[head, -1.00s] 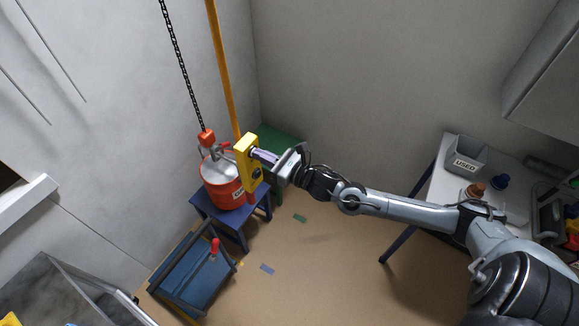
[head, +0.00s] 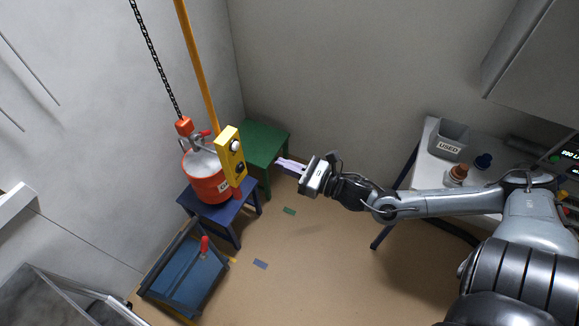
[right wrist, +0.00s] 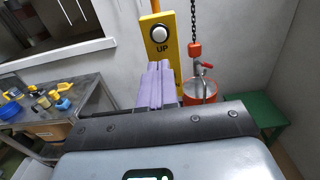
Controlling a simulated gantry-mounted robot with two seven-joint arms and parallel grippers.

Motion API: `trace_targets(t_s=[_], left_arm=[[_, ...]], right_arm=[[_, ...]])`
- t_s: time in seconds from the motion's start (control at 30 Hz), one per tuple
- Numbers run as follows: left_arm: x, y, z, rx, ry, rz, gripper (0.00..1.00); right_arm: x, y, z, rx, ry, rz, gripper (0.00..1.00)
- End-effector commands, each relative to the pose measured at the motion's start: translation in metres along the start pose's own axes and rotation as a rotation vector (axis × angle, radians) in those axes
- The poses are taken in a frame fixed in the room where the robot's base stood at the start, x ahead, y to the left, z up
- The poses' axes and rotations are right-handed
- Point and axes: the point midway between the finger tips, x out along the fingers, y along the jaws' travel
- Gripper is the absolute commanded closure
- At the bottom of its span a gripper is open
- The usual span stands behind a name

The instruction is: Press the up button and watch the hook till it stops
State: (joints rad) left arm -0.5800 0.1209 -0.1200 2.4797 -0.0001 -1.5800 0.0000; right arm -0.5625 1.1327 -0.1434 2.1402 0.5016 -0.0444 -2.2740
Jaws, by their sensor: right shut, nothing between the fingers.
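The yellow control box (head: 230,158) hangs at the orange post beside the red drum. Its white button (right wrist: 159,33), marked UP, faces my right gripper in the right wrist view. My right gripper (head: 281,163) is shut and empty, with its lilac fingers pointing at the box and a clear gap between. The fingers also show in the right wrist view (right wrist: 157,82), below the button. The orange hook block (head: 184,127) hangs on a black chain (head: 157,60) at the drum's top fittings. The red drum (head: 205,186) appears at the blue stool; any gap under it is unclear.
A blue stool (head: 222,208) and a green stool (head: 262,140) stand near the post. A blue cart (head: 185,280) with a red-topped handle is in front. A white table with a grey USED bin (head: 450,140) is at right. The middle floor is clear.

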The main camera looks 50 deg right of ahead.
Motion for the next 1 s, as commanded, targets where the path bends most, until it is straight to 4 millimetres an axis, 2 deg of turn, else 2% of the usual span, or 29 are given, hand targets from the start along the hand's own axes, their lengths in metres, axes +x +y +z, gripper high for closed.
trace_targets(t_s=[0.2, 0.77, 1.0], left_arm=[[0.0, -0.002, 0.0, 0.006, -0.001, -0.005, 0.39], [-0.001, 0.001, -0.001, -0.005, 0.001, 0.004, 0.39], [-0.016, 0.001, -0.006, -0.008, 0.001, 0.006, 0.39]], right_arm=[[-0.009, 0.001, 0.0, 0.001, 0.0, 0.001, 1.0], [-0.009, 0.0, 0.001, 0.001, -0.002, 0.001, 1.0], [-0.015, -0.001, 0.012, 0.076, -0.027, -0.053, 1.0]])
